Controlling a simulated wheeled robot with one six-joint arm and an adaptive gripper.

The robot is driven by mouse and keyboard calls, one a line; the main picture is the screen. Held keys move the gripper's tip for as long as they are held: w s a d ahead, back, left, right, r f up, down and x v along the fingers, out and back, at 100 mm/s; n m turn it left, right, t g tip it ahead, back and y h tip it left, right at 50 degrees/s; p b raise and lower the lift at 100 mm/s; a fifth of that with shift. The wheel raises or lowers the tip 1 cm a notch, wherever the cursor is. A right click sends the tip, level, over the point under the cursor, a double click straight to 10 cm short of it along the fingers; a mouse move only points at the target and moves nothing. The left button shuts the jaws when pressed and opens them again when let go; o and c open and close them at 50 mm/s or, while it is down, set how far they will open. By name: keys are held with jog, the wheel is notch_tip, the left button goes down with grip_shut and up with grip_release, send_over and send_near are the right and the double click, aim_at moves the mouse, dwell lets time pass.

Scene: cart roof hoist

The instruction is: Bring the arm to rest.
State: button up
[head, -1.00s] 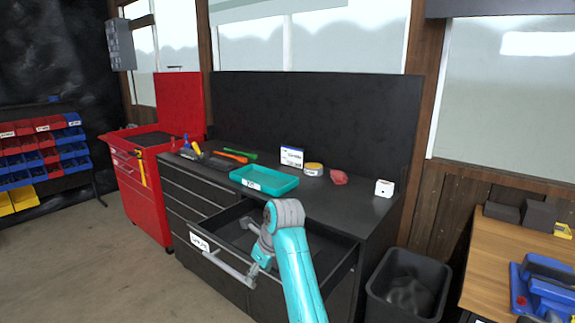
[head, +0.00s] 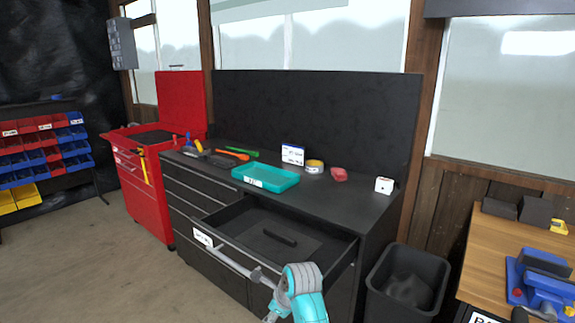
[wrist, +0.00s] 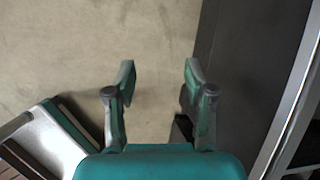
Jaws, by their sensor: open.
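My arm (head: 304,290) is folded low at the bottom of the head view, in front of the dark cabinet's open drawer (head: 203,237). My gripper (wrist: 160,75) shows in the wrist view with its two fingers spread and nothing between them. Bare floor lies below it. In the head view the fingers are mostly hidden or cut off by the lower edge. A dark flat bar (head: 280,237) lies inside the open drawer.
The drawer's handle (head: 240,262) juts out close to my arm. A teal tray (head: 265,180), a tape roll (head: 314,167) and tools stand on the cabinet top. A black bin (head: 405,290) is at right, a red cart (head: 145,195) at left. Floor at left is clear.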

jog(key=s+d+f+n+t, duration=0.15)
jog(key=s+d+f, duration=0.3)
jog(key=f, duration=0.45)
jog(key=s+d+f+n+t, duration=0.1)
jog(key=s+d+f+n, duration=0.25)
jog(key=s, duration=0.35)
jog(key=s+d+f+n+t+h, duration=0.1)
jog(key=s+d+f+n+t, duration=0.2)
jog(key=s, duration=0.5)
jog(key=s+d+f+n, duration=0.2)
jog(key=s+d+f, duration=0.25)
jog(key=s, duration=0.25)
jog(key=s+d+r+n+t+h, duration=0.1)
jog(key=s+d+r+n, duration=0.15)
jog(key=s, duration=0.85)
jog(key=s+d+r+n+t+h, duration=0.1)
jog(key=s+d+r+n+t, duration=0.3)
jog(key=s+r+n, duration=0.6)
jog(key=s+r, duration=0.9)
jog(key=s, duration=0.1)
jog(key=shift+s+r+h, duration=0.2)
jog(key=shift+r+h, duration=0.1)
jog(key=shift+d, duration=0.1)
jog(key=shift+c, duration=0.3)
